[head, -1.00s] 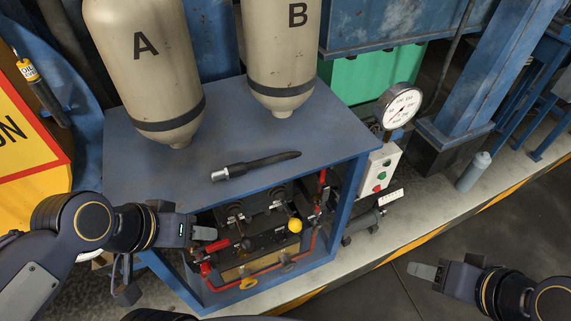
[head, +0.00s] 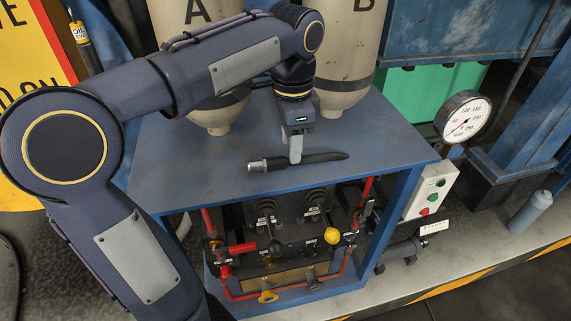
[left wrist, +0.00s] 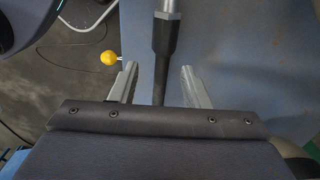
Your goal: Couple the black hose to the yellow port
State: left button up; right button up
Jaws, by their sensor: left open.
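The black hose (head: 322,158) lies on the blue bench top, its silver metal end (head: 257,166) to the left. My left gripper (head: 295,158) reaches down over the hose near its middle. In the left wrist view, the left gripper (left wrist: 159,69) is open, with one finger on each side of the black hose (left wrist: 162,42); I cannot tell if either finger touches it. A yellow fitting (head: 268,297) sits low on the front pipework under the bench. A yellow ball knob (head: 332,235) is above it to the right. My right gripper is out of view.
Tanks A (head: 200,65) and B (head: 345,70) hang over the back of the bench top (head: 190,172). A pressure gauge (head: 463,117) and button box (head: 430,192) stand at the right. Red pipes (head: 350,262) and levers fill the space below.

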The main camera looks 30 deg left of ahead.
pick_arm(q)
jog(key=f, duration=0.4)
jog(key=shift+w+b, duration=0.2)
jog(key=shift+b, duration=0.15)
grip_shut()
